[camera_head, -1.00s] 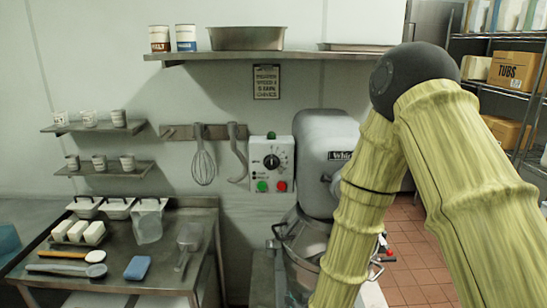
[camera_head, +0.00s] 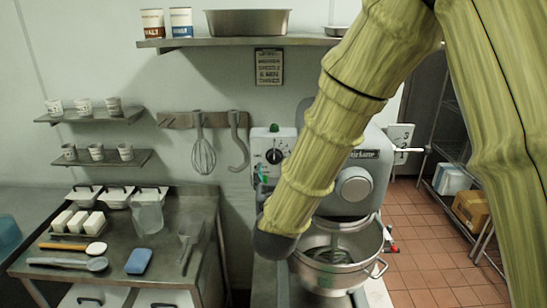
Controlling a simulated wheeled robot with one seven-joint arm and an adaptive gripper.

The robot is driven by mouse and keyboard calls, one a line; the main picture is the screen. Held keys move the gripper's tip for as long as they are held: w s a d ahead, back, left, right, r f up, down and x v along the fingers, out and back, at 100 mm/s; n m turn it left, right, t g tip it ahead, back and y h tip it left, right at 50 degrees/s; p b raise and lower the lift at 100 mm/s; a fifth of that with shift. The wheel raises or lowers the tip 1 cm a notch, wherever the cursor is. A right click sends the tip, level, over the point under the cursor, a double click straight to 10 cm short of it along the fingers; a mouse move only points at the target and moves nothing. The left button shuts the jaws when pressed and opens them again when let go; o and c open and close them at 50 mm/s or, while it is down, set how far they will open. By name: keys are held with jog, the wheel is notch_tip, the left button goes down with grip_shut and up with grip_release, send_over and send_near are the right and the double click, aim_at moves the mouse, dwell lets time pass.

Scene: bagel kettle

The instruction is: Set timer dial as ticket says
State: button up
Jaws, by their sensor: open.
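The timer dial (camera_head: 274,157) is a black knob on a pale control box on the back wall, left of the mixer (camera_head: 355,185). A green lamp (camera_head: 274,127) sits on top of the box. The dial is uncovered, but its setting is too small to read. My arm comes down from the upper right, in front of the mixer, and its dark joint is just below the box. My gripper cannot be made out and seems hidden behind the arm. A framed notice (camera_head: 269,68) hangs above the box, and a white card (camera_head: 400,136) shows right of the mixer. Their writing is not readable.
The mixer's steel bowl (camera_head: 370,268) stands below and right of the dial. A whisk (camera_head: 203,156) and a hook (camera_head: 238,150) hang left of the box. A steel table (camera_head: 115,265) with tubs and tools stands at left.

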aim_at(274, 158)
jog(key=w+p, duration=0.3)
jog(key=w, duration=0.4)
jog(key=shift+w+r, duration=0.1)
jog(key=shift+w, duration=0.6)
jog(key=shift+c, duration=0.2)
jog(key=c, duration=1)
